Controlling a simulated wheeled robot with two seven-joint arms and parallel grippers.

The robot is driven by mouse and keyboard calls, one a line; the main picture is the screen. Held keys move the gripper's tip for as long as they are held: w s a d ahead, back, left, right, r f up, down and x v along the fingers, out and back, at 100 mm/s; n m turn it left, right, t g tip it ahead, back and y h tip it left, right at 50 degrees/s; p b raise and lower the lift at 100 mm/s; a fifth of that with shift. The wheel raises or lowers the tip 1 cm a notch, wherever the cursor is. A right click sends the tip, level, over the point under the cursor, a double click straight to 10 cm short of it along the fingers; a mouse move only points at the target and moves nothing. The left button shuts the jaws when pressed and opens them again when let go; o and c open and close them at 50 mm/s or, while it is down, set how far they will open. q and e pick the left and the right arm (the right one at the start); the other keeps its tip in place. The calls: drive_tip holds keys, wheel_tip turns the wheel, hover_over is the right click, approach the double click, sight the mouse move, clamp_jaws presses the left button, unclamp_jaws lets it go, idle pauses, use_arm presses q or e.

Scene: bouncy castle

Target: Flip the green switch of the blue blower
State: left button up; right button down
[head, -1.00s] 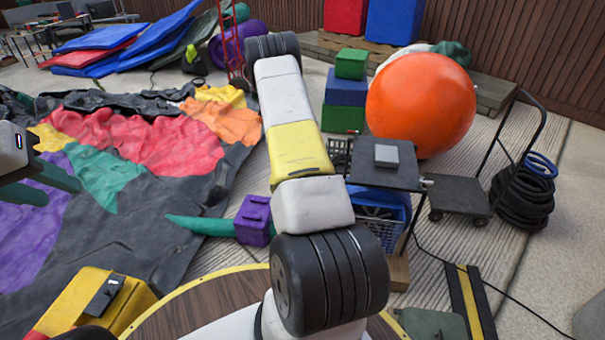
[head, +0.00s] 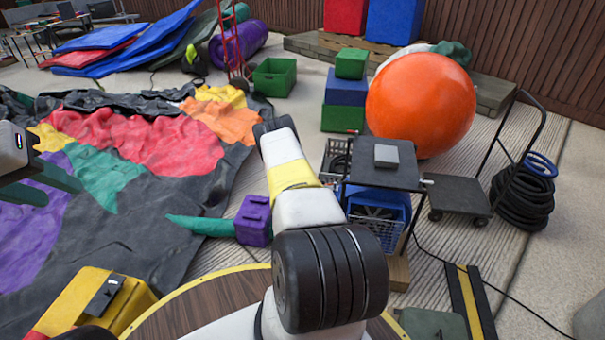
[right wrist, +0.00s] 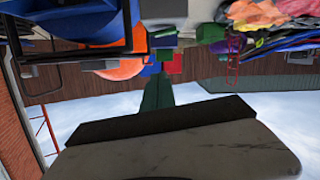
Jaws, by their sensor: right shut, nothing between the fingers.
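The blue blower (head: 378,205) has a grille on its front and stands under a small black table. I cannot make out its green switch. A blue body, likely the blower, shows upside down at the upper left of the right wrist view (right wrist: 65,18). My right arm reaches forward across the middle of the head view and hides its own gripper there. In the right wrist view my right gripper (right wrist: 157,92) is shut and empty, its fingers together. My left gripper (head: 52,184) is open and empty at the left edge, far from the blower.
The black table (head: 385,172) holds a grey box (head: 386,156). A wire crate (head: 337,158) stands beside it. An orange ball (head: 420,105) is behind and a hand cart (head: 460,195) is right. A purple box (head: 254,220) and colourful castle fabric (head: 140,145) lie left.

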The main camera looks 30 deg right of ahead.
drive_tip(key=shift+w, duration=0.1)
drive_tip(key=x, duration=1)
drive_tip(key=f, duration=0.2)
drive_tip(key=shift+s+d+f, duration=0.15)
drive_tip(key=shift+s+f, duration=0.05)
drive_tip(key=shift+f, duration=0.15)
drive_tip(key=shift+d+f, duration=0.1)
drive_tip(key=shift+f, duration=0.6)
drive_tip(key=shift+s, duration=0.1)
drive_tip(key=shift+s+d+f+m, duration=0.1)
drive_tip(key=shift+d+f+m, duration=0.1)
drive_tip(key=shift+f+m, duration=0.15)
drive_tip(key=shift+a, duration=0.1)
drive_tip(key=shift+r, duration=0.1)
